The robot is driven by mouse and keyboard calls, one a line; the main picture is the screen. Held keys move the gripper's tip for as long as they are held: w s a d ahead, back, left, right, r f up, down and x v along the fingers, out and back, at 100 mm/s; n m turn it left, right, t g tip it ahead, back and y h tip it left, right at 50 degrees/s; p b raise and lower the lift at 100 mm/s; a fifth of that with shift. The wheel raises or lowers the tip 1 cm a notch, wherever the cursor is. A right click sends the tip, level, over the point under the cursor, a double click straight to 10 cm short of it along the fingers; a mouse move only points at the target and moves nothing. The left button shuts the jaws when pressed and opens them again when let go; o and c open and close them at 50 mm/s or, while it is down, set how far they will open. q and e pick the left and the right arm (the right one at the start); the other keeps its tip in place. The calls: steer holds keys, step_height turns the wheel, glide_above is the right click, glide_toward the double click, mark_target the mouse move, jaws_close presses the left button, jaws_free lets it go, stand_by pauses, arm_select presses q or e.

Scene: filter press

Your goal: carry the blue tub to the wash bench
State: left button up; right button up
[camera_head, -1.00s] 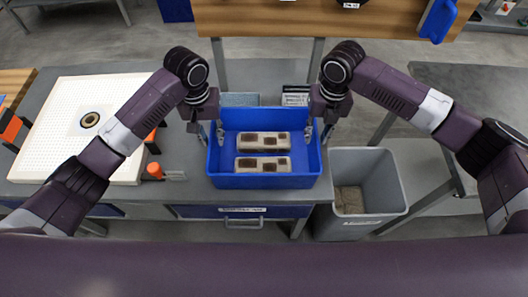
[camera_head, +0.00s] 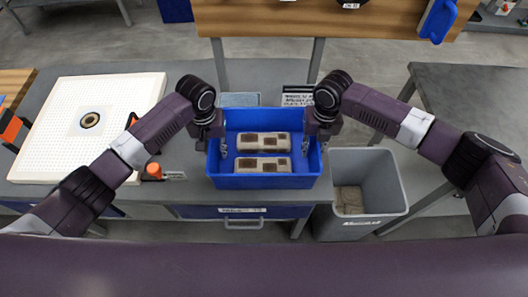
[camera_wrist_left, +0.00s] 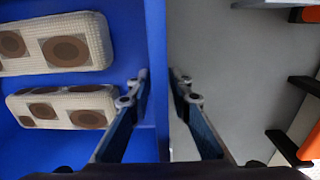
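The blue tub (camera_head: 262,182) stands upright on the grey bench and holds two pale blocks with brown patches (camera_head: 263,143) (camera_head: 263,165). My left gripper (camera_head: 215,147) is at the tub's left wall and my right gripper (camera_head: 314,146) is at its right wall. In the left wrist view, the left gripper's fingers (camera_wrist_left: 160,84) straddle the tub wall (camera_wrist_left: 155,40), one inside and one outside. They are apart, with a gap showing beside the wall. The right gripper's outer finger is hidden, so its grip is unclear. No wash bench can be identified for sure.
A grey bin (camera_head: 368,195) stands right of the bench. A white plate with a round hole (camera_head: 85,125) and an orange-capped item (camera_head: 154,171) are left of the tub. A label stand (camera_head: 297,95) is behind it. Another grey table (camera_head: 480,95) stands at right.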

mark_target(214, 143)
arm_select(q)
jaws_close()
arm_select(e)
jaws_close()
arm_select(q)
steer(key=shift+w+r, duration=0.1)
steer(key=shift+r, duration=0.1)
arm_select(e)
steer(key=shift+w+r, duration=0.1)
steer(key=shift+r, duration=0.1)
